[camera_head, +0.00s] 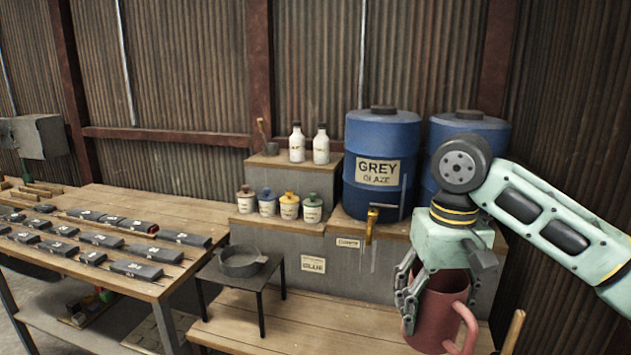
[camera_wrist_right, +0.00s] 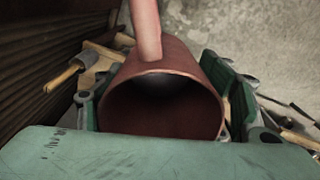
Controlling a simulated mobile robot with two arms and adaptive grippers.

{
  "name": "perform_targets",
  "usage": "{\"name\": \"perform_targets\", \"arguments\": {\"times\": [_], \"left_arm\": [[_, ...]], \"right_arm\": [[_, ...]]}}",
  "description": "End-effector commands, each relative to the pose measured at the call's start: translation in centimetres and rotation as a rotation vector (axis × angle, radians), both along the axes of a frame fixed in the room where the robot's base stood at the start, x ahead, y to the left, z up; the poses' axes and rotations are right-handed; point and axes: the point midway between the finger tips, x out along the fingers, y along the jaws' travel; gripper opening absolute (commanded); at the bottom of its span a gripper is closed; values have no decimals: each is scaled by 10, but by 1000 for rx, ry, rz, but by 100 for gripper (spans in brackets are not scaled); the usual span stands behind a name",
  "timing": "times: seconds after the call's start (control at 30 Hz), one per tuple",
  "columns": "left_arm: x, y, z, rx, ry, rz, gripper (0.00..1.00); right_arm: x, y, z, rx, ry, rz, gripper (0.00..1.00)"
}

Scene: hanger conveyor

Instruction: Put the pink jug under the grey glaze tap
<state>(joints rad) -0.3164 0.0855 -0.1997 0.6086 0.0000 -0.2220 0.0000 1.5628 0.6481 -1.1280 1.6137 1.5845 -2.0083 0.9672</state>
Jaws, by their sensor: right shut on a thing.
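The pink jug (camera_head: 437,315) is upright in my right gripper (camera_head: 428,300), at the lower right of the head view. The gripper's fingers are shut around its body, and its handle points to the right. In the right wrist view the jug (camera_wrist_right: 165,95) shows its open mouth, with a green finger on each side. The grey glaze tap (camera_head: 371,222) is a brass tap at the foot of the blue barrel labelled GREY GLAZE (camera_head: 382,160). The jug is to the right of the tap and lower in the picture. My left gripper is not in view.
A second blue barrel (camera_head: 470,130) stands behind my right arm. A low wooden bench (camera_head: 300,325) runs below the tap, with a small dark stand (camera_head: 240,285) holding a round pan (camera_head: 243,262). Bottles and small jars stand on the steps left of the barrel. A table with dark labelled blocks is at left.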

Motion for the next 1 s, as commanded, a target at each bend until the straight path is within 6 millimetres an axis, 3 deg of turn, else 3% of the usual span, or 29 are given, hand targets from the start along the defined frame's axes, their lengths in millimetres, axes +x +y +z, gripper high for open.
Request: {"name": "perform_targets", "arguments": {"times": [0.17, 0.4, 0.5, 0.63, 0.83, 1.0], "left_arm": [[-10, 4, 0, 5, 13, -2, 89], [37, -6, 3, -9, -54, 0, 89], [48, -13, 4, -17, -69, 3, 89], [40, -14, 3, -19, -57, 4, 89], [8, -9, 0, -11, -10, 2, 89], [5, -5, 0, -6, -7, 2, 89]], "right_arm": [[-7, -2, -11, -7, -5, -2, 30], [-49, -3, -60, -14, -15, -3, 30], [-69, -2, -78, -10, -12, -3, 30], [-89, -1, -94, -4, -5, -1, 30], [-117, -1, -125, -3, 5, 0, 30], [-136, -1, -149, 0, 3, 1, 30]]}}
